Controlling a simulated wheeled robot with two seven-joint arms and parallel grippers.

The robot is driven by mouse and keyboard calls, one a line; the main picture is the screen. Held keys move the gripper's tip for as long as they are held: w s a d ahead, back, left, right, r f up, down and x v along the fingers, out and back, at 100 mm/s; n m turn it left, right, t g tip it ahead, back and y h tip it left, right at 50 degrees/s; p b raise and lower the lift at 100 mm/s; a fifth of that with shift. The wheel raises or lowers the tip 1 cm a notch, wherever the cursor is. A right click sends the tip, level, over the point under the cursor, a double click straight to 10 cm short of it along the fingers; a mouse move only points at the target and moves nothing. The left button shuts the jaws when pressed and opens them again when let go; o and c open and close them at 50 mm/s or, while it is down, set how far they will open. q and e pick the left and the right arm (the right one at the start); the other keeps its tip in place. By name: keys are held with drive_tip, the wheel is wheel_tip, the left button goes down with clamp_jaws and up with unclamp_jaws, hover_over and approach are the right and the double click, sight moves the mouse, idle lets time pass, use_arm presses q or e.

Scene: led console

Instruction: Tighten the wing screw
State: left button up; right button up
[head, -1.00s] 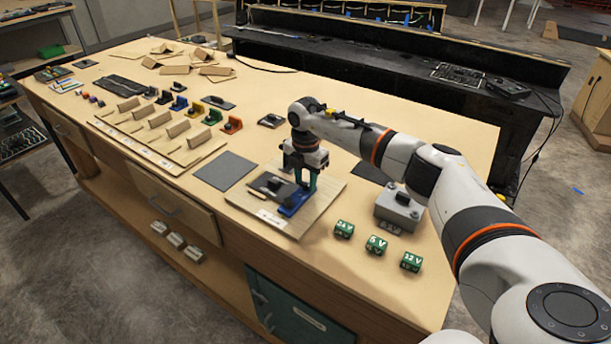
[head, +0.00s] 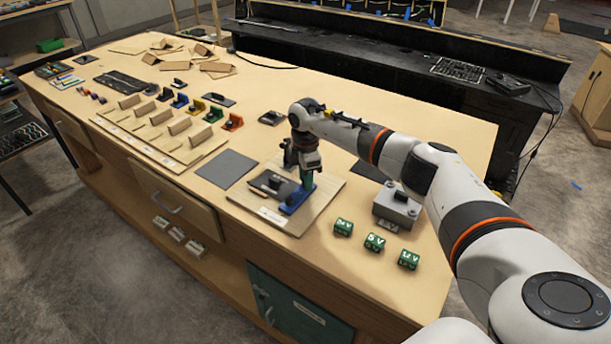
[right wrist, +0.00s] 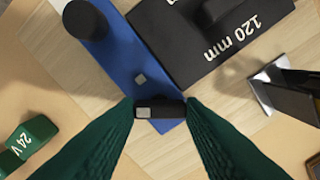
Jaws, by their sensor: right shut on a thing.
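My right gripper (head: 306,184) points down over the blue clamp piece (head: 292,205) on the square wooden board (head: 328,198). In the right wrist view its green fingers (right wrist: 160,112) are shut on a small dark bar with a pale square end, apparently the wing screw (right wrist: 172,108). The bar lies across the lower end of the blue piece (right wrist: 118,60). Whether the screw is seated is hidden. A black block marked 120 mm (right wrist: 205,35) sits beside the blue piece. My left gripper is not in view.
Green blocks marked with voltages (head: 374,242) stand at the bench's front right. A grey metal box (head: 397,207) stands right of the board, below my forearm. A dark grey mat (head: 226,169) and a wooden rack (head: 150,140) lie left. The bench behind my arm is largely clear.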

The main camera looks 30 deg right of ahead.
drive_tip(key=shift+w+d+r, duration=0.15)
drive_tip(key=shift+r, duration=0.2)
drive_tip(key=o, duration=0.9)
drive_tip(key=shift+o, duration=0.5)
drive_tip(key=shift+s+f, duration=0.15)
drive_tip(key=shift+s, duration=0.05)
drive_tip(key=shift+w+r, duration=0.1)
drive_tip(key=shift+r, duration=0.15)
wheel_tip(320, 180, up, 12)
drive_tip(key=b, duration=0.4)
drive_tip(key=shift+f, duration=0.2)
